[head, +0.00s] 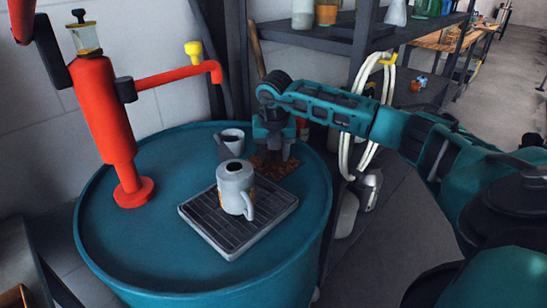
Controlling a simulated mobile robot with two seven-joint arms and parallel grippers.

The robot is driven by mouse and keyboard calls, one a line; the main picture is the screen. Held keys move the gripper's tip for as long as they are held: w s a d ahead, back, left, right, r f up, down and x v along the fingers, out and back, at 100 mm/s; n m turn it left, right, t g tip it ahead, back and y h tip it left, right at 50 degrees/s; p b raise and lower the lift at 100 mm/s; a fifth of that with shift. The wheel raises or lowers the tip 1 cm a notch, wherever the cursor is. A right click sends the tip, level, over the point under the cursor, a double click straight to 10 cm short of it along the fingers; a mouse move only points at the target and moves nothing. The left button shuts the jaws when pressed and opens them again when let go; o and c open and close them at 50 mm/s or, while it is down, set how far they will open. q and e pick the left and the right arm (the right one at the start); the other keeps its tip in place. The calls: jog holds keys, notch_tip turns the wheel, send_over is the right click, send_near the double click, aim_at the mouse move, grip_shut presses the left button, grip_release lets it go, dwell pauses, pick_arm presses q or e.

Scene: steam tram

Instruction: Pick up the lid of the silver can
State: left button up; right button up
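The silver can (235,190) stands upright on a black slatted tray (213,234) on top of a teal drum. Its handle faces the front right. A dark round spot shows in its top; I cannot tell whether this is an opening or part of a lid, and no separate lid is clearly seen. My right gripper (276,156) points down behind and to the right of the can, low over a brown crumbly patch and apart from the can. Its fingertips are small and dark, so its opening and anything between them are unclear. My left gripper is not in view.
A small grey cup (231,139) stands behind the can. A red pump (104,115) with a spout arm rises from the drum (130,252) at the left. A dark shelf (330,42) with jars and bottles is behind my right arm. The drum top's front is clear.

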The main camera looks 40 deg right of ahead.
jog(key=c, duration=0.6)
jog(key=shift+r, duration=0.15)
jog(key=shift+c, duration=0.2)
